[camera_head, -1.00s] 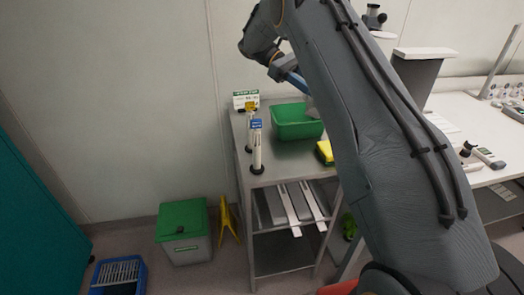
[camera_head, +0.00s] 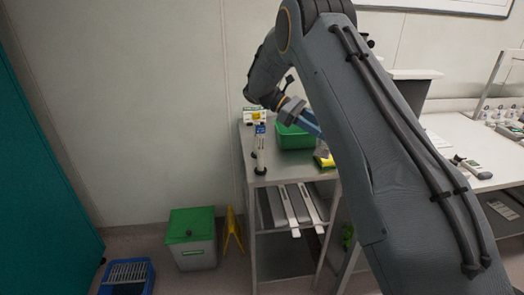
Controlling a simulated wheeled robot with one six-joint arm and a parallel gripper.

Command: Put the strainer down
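My gripper (camera_head: 314,130), with blue fingers, points down and to the right over the green bin (camera_head: 293,138) on the metal cart. Its fingertips lie beside my own arm link, which covers the area to the right. A small pale grey piece (camera_head: 322,148) shows at the fingertips, above the yellow sponge-like block (camera_head: 325,162). I cannot tell whether it is part of the strainer or of the gripper. No strainer can be clearly made out. Whether the fingers are open or shut is too small to see.
The metal cart (camera_head: 285,172) has upright bottle-like dispensers (camera_head: 260,150) at its left edge and trays on its lower shelf. A green-lidded box (camera_head: 191,238), a yellow floor sign (camera_head: 233,232) and a blue crate (camera_head: 127,278) stand on the floor. A white bench (camera_head: 470,140) is at right.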

